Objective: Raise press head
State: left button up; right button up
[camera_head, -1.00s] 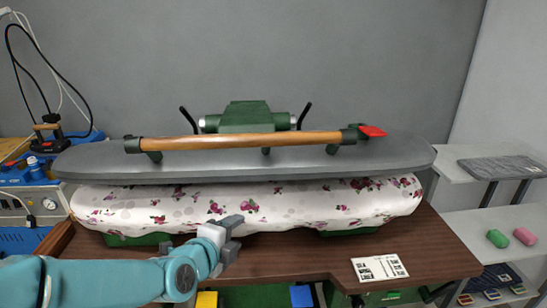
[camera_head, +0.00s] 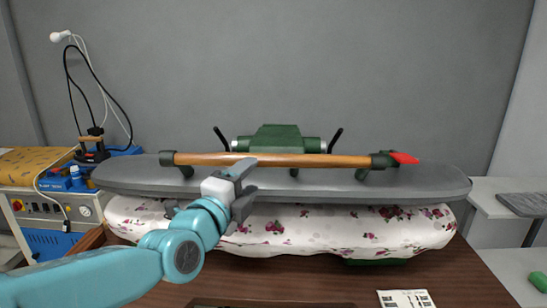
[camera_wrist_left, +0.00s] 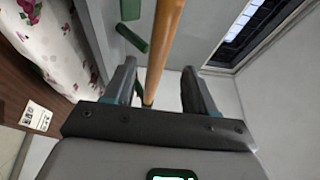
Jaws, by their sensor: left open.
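The press head (camera_head: 330,183) is a long grey board that lies just above the floral padded buck (camera_head: 300,228). A wooden handle bar (camera_head: 310,161) runs along its front top, with a red lever (camera_head: 404,158) at its right end. My left gripper (camera_head: 246,178) is at the left part of the bar, in front of the press head. In the left wrist view the gripper (camera_wrist_left: 160,90) is open and the wooden bar (camera_wrist_left: 158,50) passes between its fingers; contact cannot be told. My right gripper is not in view.
A dark wooden table (camera_head: 320,280) carries the press, with a printed card (camera_head: 406,299) at its front. A steam iron (camera_head: 92,148) and blue-grey unit stand at the left. White shelves (camera_head: 505,225) stand at the right. A green hinge block (camera_head: 278,138) is behind the bar.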

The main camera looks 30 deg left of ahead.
aim_at(272, 157)
pick_arm(q)
jog(key=w, duration=0.3)
jog(key=w+a+p, duration=0.1)
jog(key=w, duration=0.6)
jog(key=shift+w+a+r+p, duration=0.25)
jog(key=shift+w+r+p, duration=0.05)
jog(key=shift+w+p, duration=0.1)
grip_shut()
